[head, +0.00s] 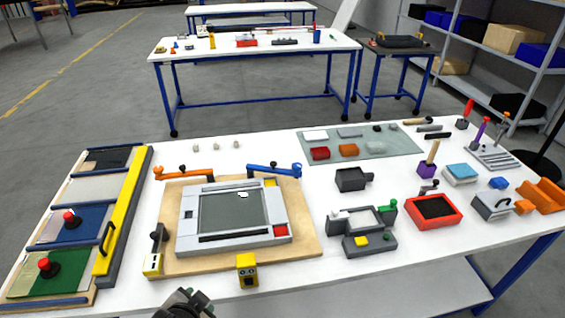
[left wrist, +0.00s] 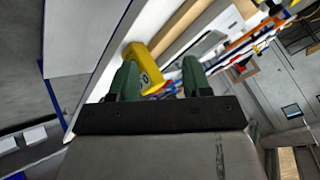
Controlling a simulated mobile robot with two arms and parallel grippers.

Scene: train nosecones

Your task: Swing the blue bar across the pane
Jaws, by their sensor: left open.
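The pane (head: 225,212) is a dark grey-green rectangle in a light grey frame on that board, nearer than the bar. The bar is clear of the pane. My left gripper (head: 187,303) is at the table's front edge, short of the board and well away from the bar. In the left wrist view its green fingers (left wrist: 161,78) are apart with nothing held between them. My right gripper is not in view.
An orange bar (head: 187,174) lies at the board's far left. A yellow block (head: 247,270) stands at its front edge, and a dark lever on a yellow base (head: 154,255) at its left. A yellow rail (head: 122,210) with a handle stands further left.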

